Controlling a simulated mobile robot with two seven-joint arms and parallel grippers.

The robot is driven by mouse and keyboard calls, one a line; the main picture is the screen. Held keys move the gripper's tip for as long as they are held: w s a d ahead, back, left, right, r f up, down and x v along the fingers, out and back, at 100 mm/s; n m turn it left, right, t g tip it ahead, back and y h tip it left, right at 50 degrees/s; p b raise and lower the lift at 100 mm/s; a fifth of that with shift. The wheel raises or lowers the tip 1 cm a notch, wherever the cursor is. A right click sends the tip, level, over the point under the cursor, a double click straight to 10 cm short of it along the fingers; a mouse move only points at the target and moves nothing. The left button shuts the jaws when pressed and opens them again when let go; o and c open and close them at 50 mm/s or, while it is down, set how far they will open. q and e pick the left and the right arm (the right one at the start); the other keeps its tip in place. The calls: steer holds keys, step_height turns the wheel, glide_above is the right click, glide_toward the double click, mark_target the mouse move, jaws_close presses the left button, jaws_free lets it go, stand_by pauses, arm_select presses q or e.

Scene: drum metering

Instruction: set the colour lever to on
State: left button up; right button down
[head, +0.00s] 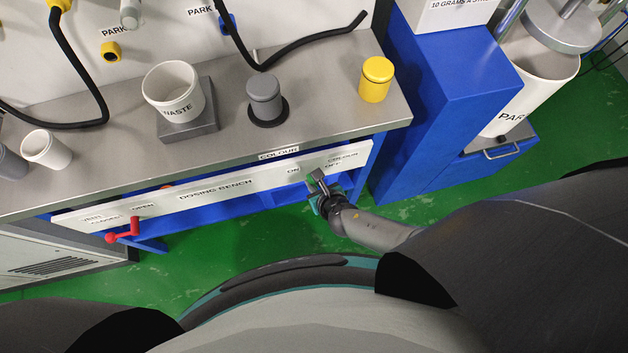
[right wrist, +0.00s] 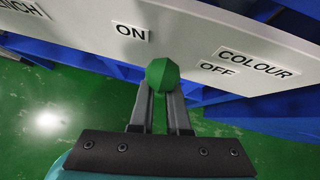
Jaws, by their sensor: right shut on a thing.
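The colour lever's green knob (right wrist: 163,75) sits in front of the white panel strip (right wrist: 190,35), between the ON label (right wrist: 131,32) and the OFF label (right wrist: 213,68). My right gripper (right wrist: 162,88) is shut on the knob, a finger on each side. The lever's shaft is hidden behind the knob. In the head view my right gripper (head: 318,180) is at the right part of the bench front, below the COLOUR label (head: 279,153). The green knob is mostly covered there. My left gripper is not in view.
A red lever (head: 124,231) is at the left end of the dosing bench (head: 217,190). A waste cup (head: 173,95), a grey canister (head: 264,97) and a yellow canister (head: 376,79) stand on top. A blue cabinet (head: 455,85) stands right. Green floor (head: 240,235) lies open in front.

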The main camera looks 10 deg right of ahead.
steer(key=c, duration=1)
jaws_free()
steer(key=shift+w+r, duration=0.2)
steer(key=shift+o, duration=0.5)
steer(key=shift+s+f, duration=0.1)
steer(key=shift+s+d+r+p, duration=0.1)
steer(key=shift+s+r+p, duration=0.3)
steer(key=shift+r+p, duration=0.1)
steer(key=p+v, duration=0.7)
steer(key=v, duration=0.7)
steer(key=shift+p, duration=0.35)
steer(key=shift+f, duration=0.15)
